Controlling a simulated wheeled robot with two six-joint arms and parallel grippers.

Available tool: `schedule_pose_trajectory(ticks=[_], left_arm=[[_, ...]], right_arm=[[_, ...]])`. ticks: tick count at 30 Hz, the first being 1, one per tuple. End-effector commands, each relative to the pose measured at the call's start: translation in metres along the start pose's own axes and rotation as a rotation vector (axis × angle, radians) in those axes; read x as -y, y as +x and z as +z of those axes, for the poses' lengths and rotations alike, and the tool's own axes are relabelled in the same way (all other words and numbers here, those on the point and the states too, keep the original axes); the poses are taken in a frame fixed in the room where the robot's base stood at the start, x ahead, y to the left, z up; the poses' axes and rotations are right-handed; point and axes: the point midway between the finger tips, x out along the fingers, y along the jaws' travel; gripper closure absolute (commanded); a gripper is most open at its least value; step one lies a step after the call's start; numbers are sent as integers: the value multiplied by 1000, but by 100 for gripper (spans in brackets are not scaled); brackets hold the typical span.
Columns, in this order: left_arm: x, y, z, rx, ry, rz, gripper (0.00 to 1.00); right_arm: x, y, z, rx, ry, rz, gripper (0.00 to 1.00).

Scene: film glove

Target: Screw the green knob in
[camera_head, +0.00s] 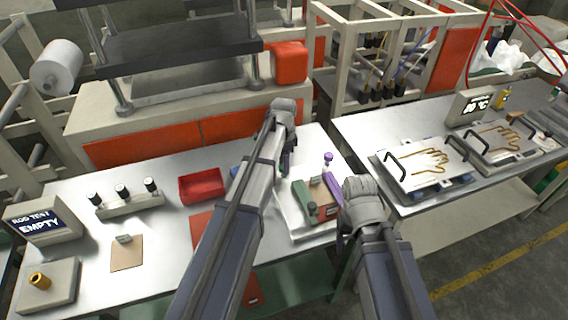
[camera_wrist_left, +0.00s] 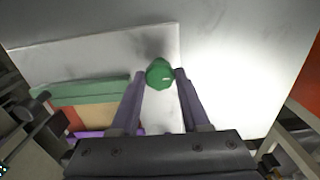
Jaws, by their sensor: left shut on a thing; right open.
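The green knob (camera_wrist_left: 160,73) sits between the fingertips of my left gripper (camera_wrist_left: 161,82) in the left wrist view, with the fingers closed on its sides. In the head view my left gripper (camera_head: 286,160) is beyond the fixture, and the arm largely hides the knob. The fixture has a green bar (camera_head: 302,199), a tan block and a purple bar (camera_head: 332,183) on a white plate (camera_head: 303,233). The green bar (camera_wrist_left: 80,91) is left of the knob in the wrist view. My right gripper (camera_head: 358,200) is open beside the fixture; its fingertips are mostly hidden.
A purple knob (camera_head: 328,157) stands behind the fixture. A red bin (camera_head: 201,186), a rack with black-capped posts (camera_head: 130,204) and a "ROD TEST EMPTY" display (camera_head: 42,222) are on the left of the table. A press (camera_head: 185,100) rises behind. Glove plates (camera_head: 425,164) lie on the right table.

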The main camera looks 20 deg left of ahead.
Motion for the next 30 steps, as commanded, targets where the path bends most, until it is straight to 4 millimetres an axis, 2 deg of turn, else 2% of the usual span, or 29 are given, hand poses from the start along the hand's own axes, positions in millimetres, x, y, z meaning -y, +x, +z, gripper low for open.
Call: schedule_pose_trajectory(ticks=[5,6,13,23,30], left_arm=[[1,0,0,0,1,-2,100],[1,0,0,0,0,-2,50],[0,0,0,0,-1,-1,24],[0,-2,0,0,-1,0,24],[0,-18,0,0,-1,0,24]], right_arm=[[0,0,0,0,0,0,33],[0,0,0,0,0,0,33],[0,0,0,0,0,0,33],[0,-2,0,0,0,0,33],[-2,-18,1,0,0,0,33]])
